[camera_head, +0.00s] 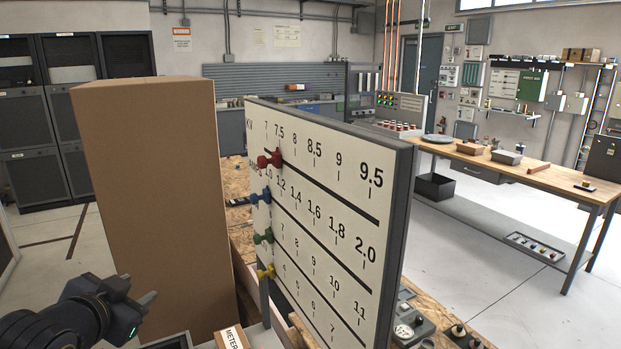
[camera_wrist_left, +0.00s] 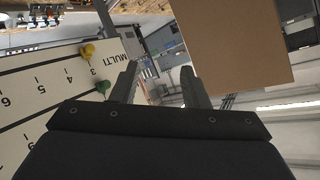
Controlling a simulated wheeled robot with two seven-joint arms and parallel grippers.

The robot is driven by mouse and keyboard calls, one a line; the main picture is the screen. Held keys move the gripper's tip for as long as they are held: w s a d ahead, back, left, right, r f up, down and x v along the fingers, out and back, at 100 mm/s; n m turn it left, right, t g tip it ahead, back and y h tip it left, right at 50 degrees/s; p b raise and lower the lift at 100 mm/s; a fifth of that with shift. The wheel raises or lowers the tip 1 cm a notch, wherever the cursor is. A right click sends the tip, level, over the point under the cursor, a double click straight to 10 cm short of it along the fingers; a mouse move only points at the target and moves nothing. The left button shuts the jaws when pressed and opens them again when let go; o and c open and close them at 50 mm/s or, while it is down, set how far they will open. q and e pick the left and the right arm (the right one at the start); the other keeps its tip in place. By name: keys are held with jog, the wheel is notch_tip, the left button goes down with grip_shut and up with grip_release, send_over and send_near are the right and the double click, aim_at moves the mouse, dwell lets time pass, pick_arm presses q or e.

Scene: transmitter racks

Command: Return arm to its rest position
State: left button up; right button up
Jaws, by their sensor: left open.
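My left gripper (camera_head: 146,299) comes in at the lower left of the head view, in front of a tall cardboard box and left of the scale board (camera_head: 335,190). In the left wrist view its two fingers (camera_wrist_left: 160,85) are spread apart with nothing between them. The board carries red (camera_head: 270,159), blue (camera_head: 260,196), green (camera_head: 263,237) and yellow (camera_head: 265,271) knobs near its left edge. The yellow (camera_wrist_left: 87,50) and green (camera_wrist_left: 103,86) knobs also show left of the fingers in the wrist view, apart from them. My right gripper is not in either view.
The cardboard box (camera_head: 150,200) stands close behind my left gripper and also shows at the top right of the wrist view (camera_wrist_left: 235,40). A METER label (camera_head: 232,338) lies low in front. A wooden bench (camera_head: 520,168) stands at the right, with open floor before it.

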pick_arm(q)
jog(key=s+d+f+n+g+h, duration=0.2)
jog(key=s+d+f, duration=0.3)
jog(key=s, duration=0.5)
jog(key=s+d+f+n+g+h, duration=0.2)
jog(key=s+d+f+n+g, duration=0.3)
jog(key=s+f, duration=0.4)
jog(key=shift+s+f+g, duration=0.2)
jog(key=shift+s+g, duration=0.1)
jog(key=shift+s, duration=0.6)
jog(key=shift+a, duration=0.1)
dwell(0.7)
